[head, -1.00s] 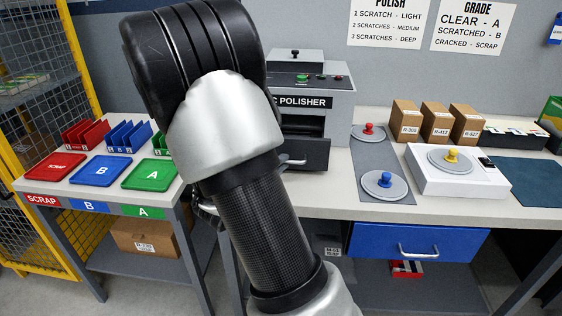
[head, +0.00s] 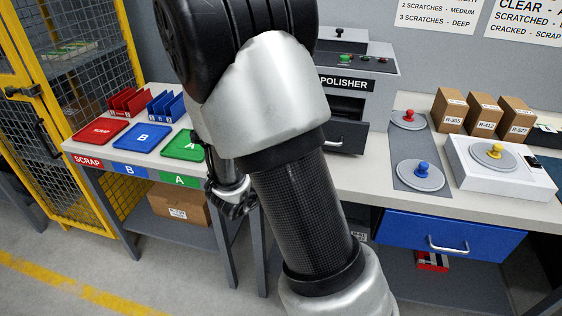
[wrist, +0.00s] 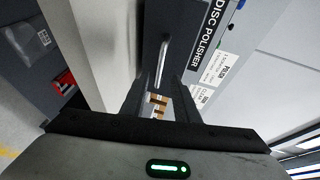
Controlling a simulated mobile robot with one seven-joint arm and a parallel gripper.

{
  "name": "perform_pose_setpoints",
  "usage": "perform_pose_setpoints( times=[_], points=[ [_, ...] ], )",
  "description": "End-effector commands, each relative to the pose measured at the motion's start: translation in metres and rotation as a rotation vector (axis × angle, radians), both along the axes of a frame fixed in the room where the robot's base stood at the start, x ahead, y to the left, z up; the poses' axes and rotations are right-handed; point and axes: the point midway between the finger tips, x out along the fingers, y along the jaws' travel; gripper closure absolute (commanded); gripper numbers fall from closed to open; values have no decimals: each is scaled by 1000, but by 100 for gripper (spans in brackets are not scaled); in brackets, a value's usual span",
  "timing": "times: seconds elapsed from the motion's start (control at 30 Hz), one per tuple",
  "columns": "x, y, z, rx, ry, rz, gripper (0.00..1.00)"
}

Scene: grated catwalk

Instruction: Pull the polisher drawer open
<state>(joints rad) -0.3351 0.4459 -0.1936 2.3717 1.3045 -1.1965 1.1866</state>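The disc polisher (head: 382,61) is a grey machine on the bench, partly hidden by my arm in the head view. Its dark drawer (head: 348,136) sits below a dark opening, with its left part hidden. I cannot tell whether the drawer stands slightly out. In the wrist view the polisher's label (wrist: 211,35) is at upper right, and a silver bar handle (wrist: 164,58) is just beyond my gripper (wrist: 160,86). The two dark fingers are apart, with the handle lined up with the gap. I cannot tell whether they touch it. The fingertips are hidden in the head view.
Left of the polisher are red, blue and green trays (head: 140,137). To the right are a grey mat (head: 405,149) with two discs, brown boxes (head: 484,112), a white scale (head: 470,177) and a blue drawer (head: 480,236) under the bench. Open floor lies at lower left.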

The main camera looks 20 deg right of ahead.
Motion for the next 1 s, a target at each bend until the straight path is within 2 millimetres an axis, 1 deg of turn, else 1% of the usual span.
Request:
perform_pose_setpoints(
  times=[0.03, 0.2, 0.3, 0.43, 0.5, 0.63, 1.0],
  points=[
    [-5, 13, 4, 1, 1, 6, 72],
    [-26, 48, 12, 1, 1, 6, 72],
    [-37, 66, 16, 2, 0, 5, 72],
    [-47, 84, 19, 1, 0, 3, 72],
    [-51, 90, 21, 0, 0, 2, 72],
    [-55, 96, 22, 0, 0, 1, 72],
    [-56, 97, 22, 0, 0, 0, 72]
  ],
)
